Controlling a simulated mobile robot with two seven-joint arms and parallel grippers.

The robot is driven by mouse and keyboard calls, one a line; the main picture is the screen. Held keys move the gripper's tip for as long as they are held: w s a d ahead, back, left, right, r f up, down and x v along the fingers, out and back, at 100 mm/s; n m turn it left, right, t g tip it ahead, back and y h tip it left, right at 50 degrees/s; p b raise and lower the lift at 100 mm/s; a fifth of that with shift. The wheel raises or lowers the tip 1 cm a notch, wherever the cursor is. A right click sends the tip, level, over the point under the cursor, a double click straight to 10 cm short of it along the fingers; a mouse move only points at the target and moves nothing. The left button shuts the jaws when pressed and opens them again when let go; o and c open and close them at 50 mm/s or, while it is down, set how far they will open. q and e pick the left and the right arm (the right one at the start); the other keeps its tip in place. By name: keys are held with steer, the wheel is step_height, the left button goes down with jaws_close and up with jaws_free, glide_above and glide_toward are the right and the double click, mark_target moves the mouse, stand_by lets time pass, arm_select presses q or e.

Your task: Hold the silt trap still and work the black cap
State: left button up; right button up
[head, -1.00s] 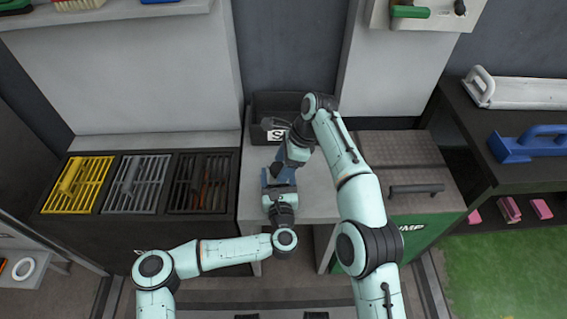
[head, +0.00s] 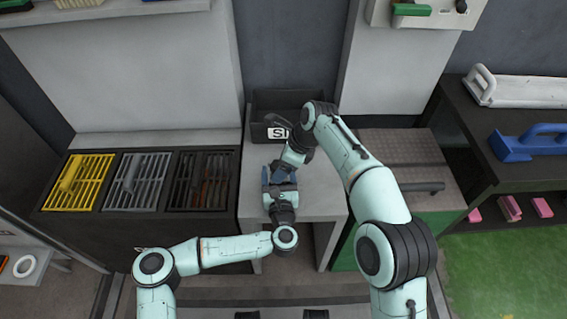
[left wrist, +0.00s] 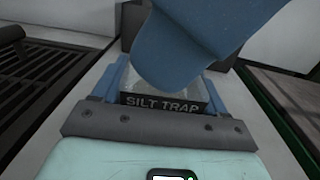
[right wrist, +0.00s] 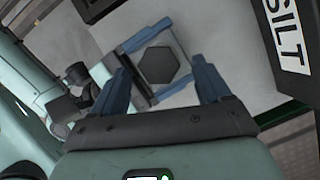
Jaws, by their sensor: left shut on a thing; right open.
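The silt trap (left wrist: 160,103), a pale box with a dark labelled front, sits between the blue fingers of my left gripper (left wrist: 160,88) in the left wrist view. My left gripper is shut on it. The black cap (right wrist: 157,65) is a dark hexagon on its top in the right wrist view. My right gripper (right wrist: 162,78) is open, one blue finger to each side of the cap in the picture; I see no contact. In the left wrist view a right-gripper finger (left wrist: 190,50) hides the cap. In the head view the grippers hide the trap.
The trap is on a light grey worktop (head: 320,200). A black bin marked SILT (head: 285,101) stands at its back. Yellow, grey and dark grates (head: 77,183) lie to the left. A green cabinet with a ridged top (head: 400,150) stands to the right.

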steer(key=shift+s+m+t, duration=0.1)
steer(key=shift+m+t, duration=0.2)
steer(key=shift+m, duration=0.5)
steer(key=m, duration=0.1)
steer(key=m+h, duration=0.1)
steer(key=m+t, duration=0.1)
steer(key=m, duration=0.1)
steer(key=shift+s+a, duration=0.25)
steer(key=shift+a, duration=0.05)
steer(key=shift+m+t+h, duration=0.4)
steer(key=shift+m, duration=0.6)
steer(key=c, duration=1.3)
steer(key=n, duration=0.1)
steer(key=n+g+y, duration=0.1)
steer(key=n, duration=0.3)
steer(key=shift+w+d, duration=0.3)
steer(key=shift+c, duration=0.2)
steer(key=shift+n+g, duration=0.4)
steer(key=shift+n, duration=0.1)
steer(key=shift+y, duration=0.3)
